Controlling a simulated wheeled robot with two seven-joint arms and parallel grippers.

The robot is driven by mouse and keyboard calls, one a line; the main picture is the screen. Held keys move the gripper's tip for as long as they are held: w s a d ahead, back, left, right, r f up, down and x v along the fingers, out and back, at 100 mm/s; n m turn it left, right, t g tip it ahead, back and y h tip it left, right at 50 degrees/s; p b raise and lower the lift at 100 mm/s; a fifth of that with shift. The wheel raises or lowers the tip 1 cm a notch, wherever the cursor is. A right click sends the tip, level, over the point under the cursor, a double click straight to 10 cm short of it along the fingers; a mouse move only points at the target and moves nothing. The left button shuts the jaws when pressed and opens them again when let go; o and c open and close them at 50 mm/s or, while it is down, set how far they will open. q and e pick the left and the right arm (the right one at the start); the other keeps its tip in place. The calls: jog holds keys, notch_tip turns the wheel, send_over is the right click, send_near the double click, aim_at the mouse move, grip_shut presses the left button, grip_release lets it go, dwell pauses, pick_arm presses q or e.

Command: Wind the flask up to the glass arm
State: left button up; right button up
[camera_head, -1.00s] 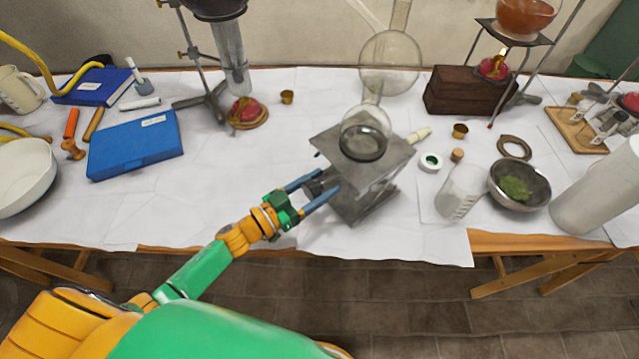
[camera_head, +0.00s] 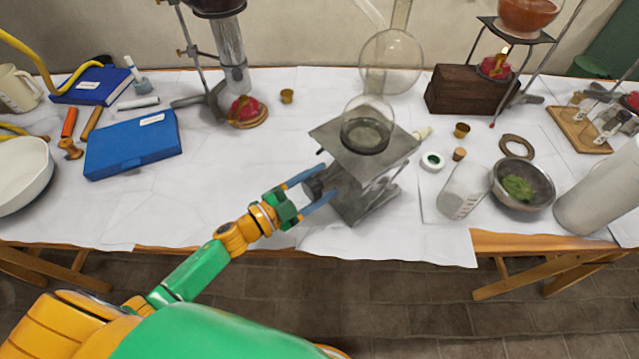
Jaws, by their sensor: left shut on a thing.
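A clear round flask (camera_head: 369,112) with grey contents stands on the square metal top of the lab jack (camera_head: 390,160), near the middle of the table. A larger clear glass globe (camera_head: 391,62) with an upright neck shows behind it. A slanting glass tube (camera_head: 367,12), perhaps the glass arm, shows at the top edge; its junction with the flask cannot be made out. My left gripper (camera_head: 327,182) is shut on the jack's dark knob (camera_head: 314,187), at the jack's left side, with a blue finger on each side. My right gripper is not in view.
Left are a blue box (camera_head: 132,146) and a white bowl (camera_head: 22,176). A red burner (camera_head: 246,110) stands behind. A beaker (camera_head: 464,190) and a bowl of green matter (camera_head: 521,184) stand close right of the jack. The white paper left of the jack is mostly clear.

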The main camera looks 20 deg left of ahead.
pick_arm(q)
jog(key=m+b, duration=0.1)
jog(key=m, duration=0.4)
jog(key=shift+m, duration=0.3)
jog(key=m+b, duration=0.2)
jog(key=m, duration=0.3)
jog(key=m+b, duration=0.2)
jog(key=m, duration=0.3)
jog(key=shift+m, duration=0.4)
jog(key=m+b, duration=0.2)
jog(key=m, duration=0.3)
jog(key=shift+r, duration=0.1)
jog(key=o, duration=1.4)
jog(key=shift+d, duration=0.1)
